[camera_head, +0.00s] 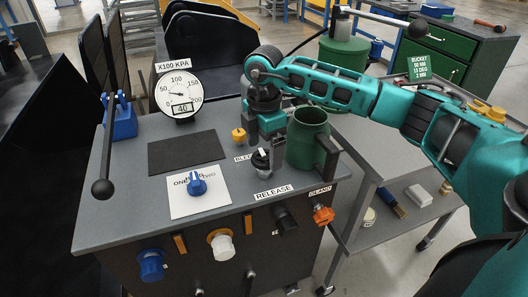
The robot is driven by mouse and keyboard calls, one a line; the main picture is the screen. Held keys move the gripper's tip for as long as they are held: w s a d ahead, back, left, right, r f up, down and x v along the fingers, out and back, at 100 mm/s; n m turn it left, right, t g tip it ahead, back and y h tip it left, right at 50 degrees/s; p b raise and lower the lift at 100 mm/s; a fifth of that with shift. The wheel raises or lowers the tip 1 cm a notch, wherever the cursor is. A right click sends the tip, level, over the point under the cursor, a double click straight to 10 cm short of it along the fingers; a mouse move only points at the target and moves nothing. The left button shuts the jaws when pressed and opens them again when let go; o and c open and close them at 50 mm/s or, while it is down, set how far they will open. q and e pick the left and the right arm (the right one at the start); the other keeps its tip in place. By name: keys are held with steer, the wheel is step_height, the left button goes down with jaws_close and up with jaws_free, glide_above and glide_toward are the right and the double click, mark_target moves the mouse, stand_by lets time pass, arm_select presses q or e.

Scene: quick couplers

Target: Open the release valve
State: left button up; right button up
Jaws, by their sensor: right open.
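The release valve (261,160) is a small knob with a black top and pale base, on the bench top just behind the RELEASE label (276,191). My right gripper (264,140) points down just above and behind it. Its jaws are open, and the arm reaches in from the right. Whether a finger touches the knob cannot be told. The gauge (179,92) at the back has a white dial and a display reading 40. My left gripper is out of view.
A green mug-like container (306,145) stands close to the right of the gripper. A yellow knob (239,135) is to its left, a blue knob (196,184) on a white plate farther left. A long black-knobbed lever (107,145) stands at the left edge. An orange knob (323,214) is on the front.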

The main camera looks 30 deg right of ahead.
steer(key=shift+f, duration=0.65)
steer(key=c, duration=1)
steer(key=shift+c, duration=0.2)
